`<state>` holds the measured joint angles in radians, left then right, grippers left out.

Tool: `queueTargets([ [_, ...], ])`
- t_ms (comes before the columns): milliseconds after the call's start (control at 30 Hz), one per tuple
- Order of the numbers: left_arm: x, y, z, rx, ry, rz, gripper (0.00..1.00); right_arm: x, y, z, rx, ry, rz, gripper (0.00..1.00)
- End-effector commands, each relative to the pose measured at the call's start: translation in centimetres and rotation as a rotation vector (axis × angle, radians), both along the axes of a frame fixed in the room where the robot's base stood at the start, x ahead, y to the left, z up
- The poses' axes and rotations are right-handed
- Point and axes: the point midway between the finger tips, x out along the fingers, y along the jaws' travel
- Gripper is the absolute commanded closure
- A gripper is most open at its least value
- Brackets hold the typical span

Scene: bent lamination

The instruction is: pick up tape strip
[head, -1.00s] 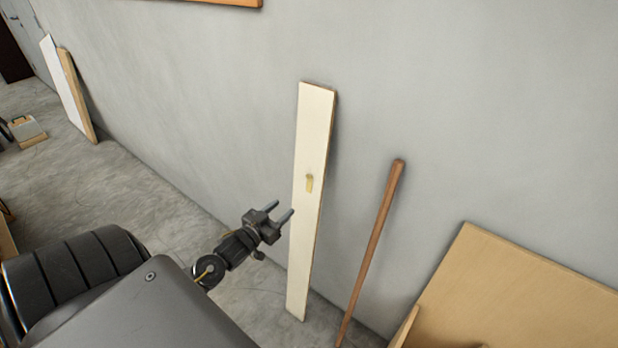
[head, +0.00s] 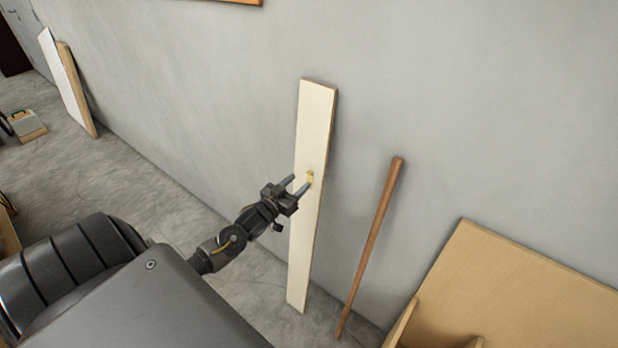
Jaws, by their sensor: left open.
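A small yellowish tape strip (head: 310,178) is on the face of a tall cream board (head: 316,120), around the middle of its height. The board leans upright against the grey wall. My left gripper (head: 299,184) is open, with its two fingers pointing up and right toward the strip. The right finger overlaps the lower part of the strip in the picture and hides it. I cannot tell whether the finger touches the strip or the board. My right gripper is not in view.
A brown wooden stick (head: 372,245) leans on the wall to the right of the board. A tan wooden box or panel (head: 520,290) stands at the lower right. White and wooden panels (head: 68,85) lean at the far left. Concrete floor between is mostly clear.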

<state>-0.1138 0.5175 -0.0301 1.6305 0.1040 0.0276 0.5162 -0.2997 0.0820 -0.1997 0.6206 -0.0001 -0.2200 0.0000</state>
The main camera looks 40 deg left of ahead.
Motion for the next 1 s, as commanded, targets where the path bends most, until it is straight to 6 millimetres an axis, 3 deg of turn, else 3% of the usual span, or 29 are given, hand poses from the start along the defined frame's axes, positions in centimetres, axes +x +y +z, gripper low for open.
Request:
queueTargets([
  [100, 2.1, 0.0, 0.8, 0.0, -0.003, 0.001, 0.55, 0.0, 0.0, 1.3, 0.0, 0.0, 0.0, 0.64],
  [200, 3.3, 0.1, 0.4, 0.0, -0.002, 0.002, 0.55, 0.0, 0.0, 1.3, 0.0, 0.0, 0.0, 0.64],
  [533, 4.0, 0.0, 0.2, 0.001, -0.001, 0.0, 0.55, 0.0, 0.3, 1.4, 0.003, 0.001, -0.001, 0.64],
  [833, 4.0, 0.0, 0.2, 0.001, -0.001, 0.0, 0.93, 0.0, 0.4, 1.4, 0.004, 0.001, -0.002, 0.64],
  [1000, 3.9, 0.0, 0.2, 0.001, -0.002, 0.0, 0.94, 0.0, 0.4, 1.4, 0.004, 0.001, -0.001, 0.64],
])
